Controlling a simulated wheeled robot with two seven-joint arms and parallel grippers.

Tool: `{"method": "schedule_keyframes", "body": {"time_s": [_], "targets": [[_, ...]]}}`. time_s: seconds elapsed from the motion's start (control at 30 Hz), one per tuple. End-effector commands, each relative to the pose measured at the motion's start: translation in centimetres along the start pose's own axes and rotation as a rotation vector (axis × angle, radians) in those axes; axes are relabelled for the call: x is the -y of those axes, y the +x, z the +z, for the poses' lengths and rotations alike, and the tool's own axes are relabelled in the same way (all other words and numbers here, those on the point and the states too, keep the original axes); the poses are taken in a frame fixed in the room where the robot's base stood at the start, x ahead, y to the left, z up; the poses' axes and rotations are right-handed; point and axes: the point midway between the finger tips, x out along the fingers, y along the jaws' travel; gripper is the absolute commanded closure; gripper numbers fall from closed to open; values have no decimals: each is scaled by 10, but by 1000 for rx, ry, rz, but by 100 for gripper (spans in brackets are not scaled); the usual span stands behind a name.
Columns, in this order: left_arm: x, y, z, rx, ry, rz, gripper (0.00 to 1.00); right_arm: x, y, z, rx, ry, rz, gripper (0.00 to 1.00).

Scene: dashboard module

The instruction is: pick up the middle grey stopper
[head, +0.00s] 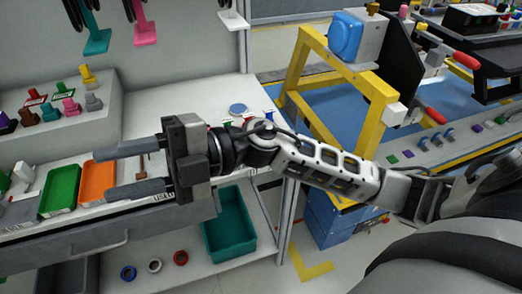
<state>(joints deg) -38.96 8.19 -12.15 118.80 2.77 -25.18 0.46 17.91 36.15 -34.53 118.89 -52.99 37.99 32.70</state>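Several small stoppers stand in a row on the light strip (462,145) at the right. Three greyish-blue ones are near its middle, and the middle grey stopper (437,141) stands between the other two. My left gripper is not in view.
Under and near my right gripper are a green tray (60,190) and an orange tray (97,183). A teal bin (230,222) sits lower. A yellow frame (380,90) with a blue part stands between the left bench and the strip. Coloured rings lie on the lower shelf.

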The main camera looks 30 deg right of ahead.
Motion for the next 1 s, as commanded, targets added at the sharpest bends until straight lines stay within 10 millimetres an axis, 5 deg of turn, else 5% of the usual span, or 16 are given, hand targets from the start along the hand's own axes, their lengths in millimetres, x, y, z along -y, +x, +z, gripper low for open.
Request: {"method": "schedule_keyframes", "body": {"time_s": [0.1,0.2,0.4,0.5,0.67,1.0], "targets": [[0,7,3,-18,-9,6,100,36,-26,-2,-113,-250,-492,60],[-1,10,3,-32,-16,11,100,50,-80,25,-45,-383,-909,60],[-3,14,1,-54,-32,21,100,5,-201,74,359,-475,-1489,60],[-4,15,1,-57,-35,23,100,-23,-240,80,543,-469,-1623,60],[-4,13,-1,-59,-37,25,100,-39,-267,84,679,-451,-1701,60],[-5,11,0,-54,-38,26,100,10,-284,125,683,-449,-1704,60]]}}
